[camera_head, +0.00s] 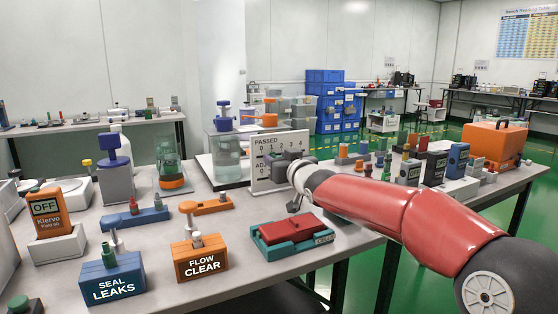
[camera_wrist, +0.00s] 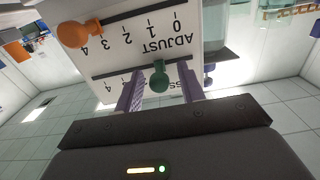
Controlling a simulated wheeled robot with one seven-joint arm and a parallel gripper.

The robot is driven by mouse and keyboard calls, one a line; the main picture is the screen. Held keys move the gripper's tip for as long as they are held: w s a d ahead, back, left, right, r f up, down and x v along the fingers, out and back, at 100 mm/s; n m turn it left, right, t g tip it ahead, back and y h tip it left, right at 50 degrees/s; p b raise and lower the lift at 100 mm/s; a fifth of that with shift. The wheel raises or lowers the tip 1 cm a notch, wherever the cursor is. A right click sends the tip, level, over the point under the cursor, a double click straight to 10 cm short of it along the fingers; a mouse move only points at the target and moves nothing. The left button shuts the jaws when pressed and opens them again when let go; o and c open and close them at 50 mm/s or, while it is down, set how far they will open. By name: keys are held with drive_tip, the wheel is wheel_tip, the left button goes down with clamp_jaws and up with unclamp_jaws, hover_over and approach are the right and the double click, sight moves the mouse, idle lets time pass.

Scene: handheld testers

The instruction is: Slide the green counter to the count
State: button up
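The white counter board (camera_head: 262,181) stands on the bench, with a PASSED scale above an ADJUST scale. It appears upside down in the wrist view (camera_wrist: 152,38). The green counter (camera_wrist: 159,76) is a round knob on the PASSED slot. My gripper (camera_wrist: 160,92) is open, with its purple fingers on either side of the green counter; contact is unclear. An orange knob (camera_wrist: 80,33) sits towards the 4 end of the ADJUST slot.
A blue SEAL LEAKS block (camera_head: 112,275) and orange FLOW CLEAR block (camera_head: 200,257) stand at the front. A red device lies in a green tray (camera_head: 262,247) below my arm. A water tank (camera_head: 228,158) stands behind the board. Several testers crowd the right.

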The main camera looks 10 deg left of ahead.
wheel_tip(320, 180, up, 20)
drive_tip(key=p, duration=0.5)
drive_tip(key=shift+p, duration=0.4)
drive_tip(key=s+a+f+n+g+h, duration=0.1)
drive_tip(key=s+f+g+h, duration=0.25)
drive_tip(key=s+f, duration=0.65)
drive_tip(key=s+d+f+m+g+h, duration=0.3)
drive_tip(key=s+d+f, duration=0.9)
drive_tip(key=s, duration=0.4)
drive_tip(key=s+d+f+m+g+h, duration=0.3)
drive_tip(key=s+d+f+m, duration=0.1)
drive_tip(key=s+d+f, duration=0.8)
drive_tip(key=s+d, duration=0.3)
drive_tip(key=s, duration=0.2)
drive_tip(key=shift+d+m, duration=0.2)
drive_tip(key=shift+m, duration=0.2)
